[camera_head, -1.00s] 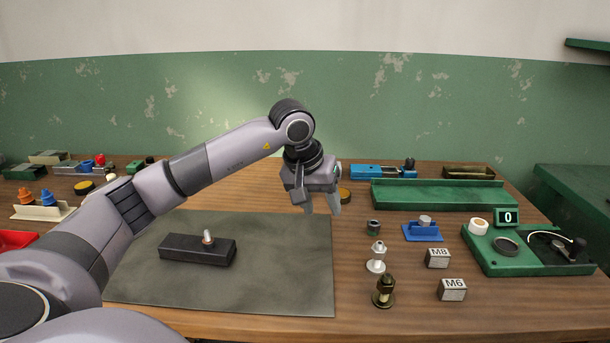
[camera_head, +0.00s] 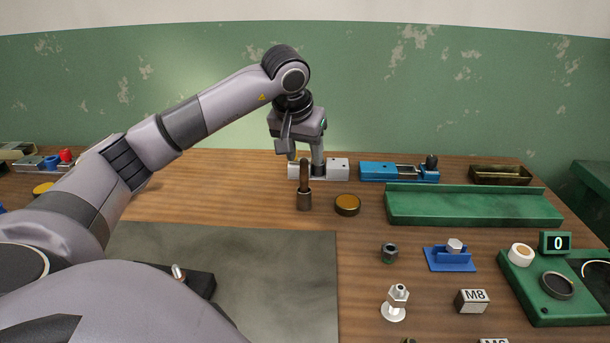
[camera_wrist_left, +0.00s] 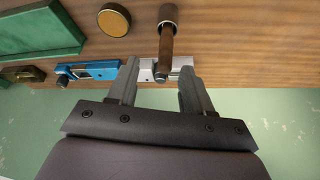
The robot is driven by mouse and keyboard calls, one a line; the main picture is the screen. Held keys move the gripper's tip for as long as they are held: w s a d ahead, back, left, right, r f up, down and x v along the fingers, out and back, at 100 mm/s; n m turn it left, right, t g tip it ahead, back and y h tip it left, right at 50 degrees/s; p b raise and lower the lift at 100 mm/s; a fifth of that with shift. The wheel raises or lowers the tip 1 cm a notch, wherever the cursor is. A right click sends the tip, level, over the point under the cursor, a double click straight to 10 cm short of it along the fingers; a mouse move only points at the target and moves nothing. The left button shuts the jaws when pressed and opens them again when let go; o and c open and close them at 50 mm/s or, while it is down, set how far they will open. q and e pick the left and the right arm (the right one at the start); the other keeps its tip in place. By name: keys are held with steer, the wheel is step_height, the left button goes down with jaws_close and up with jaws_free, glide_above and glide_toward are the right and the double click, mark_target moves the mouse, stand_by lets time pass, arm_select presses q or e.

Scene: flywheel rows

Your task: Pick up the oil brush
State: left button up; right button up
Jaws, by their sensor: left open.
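The oil brush (camera_head: 304,186) looks like a brown stick handle rising from a brown metal cylinder that stands upright on the wooden table. My left gripper (camera_head: 304,161) is open and points down, with its fingertips at the height of the handle's top. In the left wrist view the oil brush (camera_wrist_left: 167,42) runs from its cylinder down toward the gap of my left gripper (camera_wrist_left: 159,72), and the handle's end shows between the two fingers. I see no clear contact. The bristles are hidden. My right gripper is in no view.
A round yellow-lidded tin (camera_head: 347,205) stands close to the right of the brush. A white block (camera_head: 337,168) and a blue fixture (camera_head: 388,172) are behind. A long green tray (camera_head: 475,207) is at right. A dark mat (camera_head: 270,280) lies in front.

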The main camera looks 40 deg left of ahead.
mark_target(305, 172)
arm_select(q)
steer(key=shift+w+a+f, duration=0.2)
steer(key=shift+w+f, duration=0.05)
steer(key=shift+f, duration=0.05)
steer(key=x, duration=0.6)
steer(key=shift+s+a+f, duration=0.15)
steer(key=shift+a+f, duration=0.05)
steer(key=shift+f, duration=0.05)
jaws_close()
